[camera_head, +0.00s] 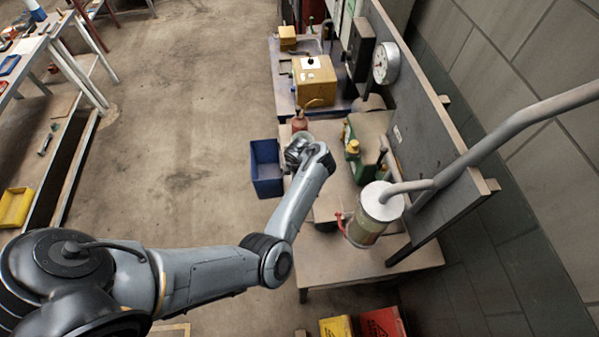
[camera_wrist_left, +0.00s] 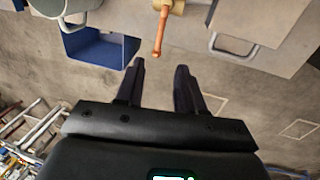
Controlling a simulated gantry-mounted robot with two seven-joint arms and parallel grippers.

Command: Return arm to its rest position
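My left arm reaches from the lower left of the head view to the workbench (camera_head: 345,268). Its gripper (camera_head: 296,152) is by the bench's left edge, close to the blue bin (camera_head: 265,168); its fingers are hard to make out there. In the left wrist view the two dark fingers of the gripper (camera_wrist_left: 161,64) stand apart with nothing between them. The blue bin (camera_wrist_left: 100,50) shows beyond the left finger, and a copper-coloured lever (camera_wrist_left: 160,32) on a brass fitting lies ahead of the fingertips. My right gripper is not in view.
A panel with a gauge (camera_head: 385,62) borders the bench. Open floor (camera_head: 190,130) lies left.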

